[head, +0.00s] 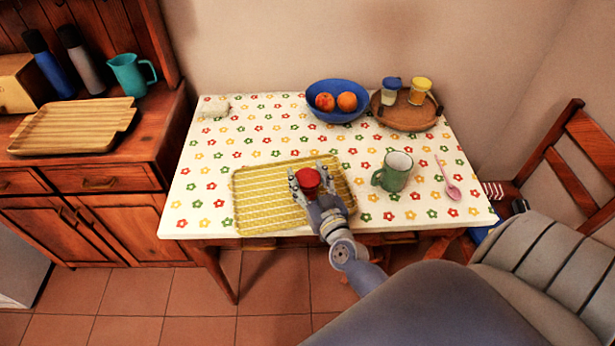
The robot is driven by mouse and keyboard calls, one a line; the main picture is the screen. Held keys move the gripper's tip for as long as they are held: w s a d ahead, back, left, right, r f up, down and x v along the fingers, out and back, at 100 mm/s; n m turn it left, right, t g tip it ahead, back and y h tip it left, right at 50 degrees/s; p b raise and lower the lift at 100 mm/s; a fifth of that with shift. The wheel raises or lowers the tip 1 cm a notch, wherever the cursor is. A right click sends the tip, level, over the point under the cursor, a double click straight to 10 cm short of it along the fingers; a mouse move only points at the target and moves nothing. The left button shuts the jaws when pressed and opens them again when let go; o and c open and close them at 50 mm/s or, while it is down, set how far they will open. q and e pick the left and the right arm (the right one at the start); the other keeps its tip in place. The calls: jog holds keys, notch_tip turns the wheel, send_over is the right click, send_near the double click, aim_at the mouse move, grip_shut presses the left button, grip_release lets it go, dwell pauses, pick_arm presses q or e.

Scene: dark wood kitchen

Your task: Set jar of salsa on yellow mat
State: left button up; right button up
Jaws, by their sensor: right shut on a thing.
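The jar of salsa (308,178) shows as a red round top between the fingers of my right gripper (309,176). My right gripper is shut on it, over the right part of the yellow mat (262,205). The jar's lower part is hidden by the gripper, so I cannot tell whether it touches the mat. The yellow mat has a pale striped pattern and lies flat near the table's front edge. My left gripper is not in view.
On the flowered table, a green mug (393,172) stands right of the mat and a pink spoon (448,180) lies further right. The table's left part is mostly clear.

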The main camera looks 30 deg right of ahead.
jog(key=o, duration=1.3)
jog(key=shift+f, duration=0.1)
jog(key=shift+r, duration=0.2)
jog(key=shift+s+f, duration=0.15)
jog(key=shift+s, duration=0.15)
jog(key=shift+b+v, duration=0.6)
jog(key=shift+v, duration=5.15)
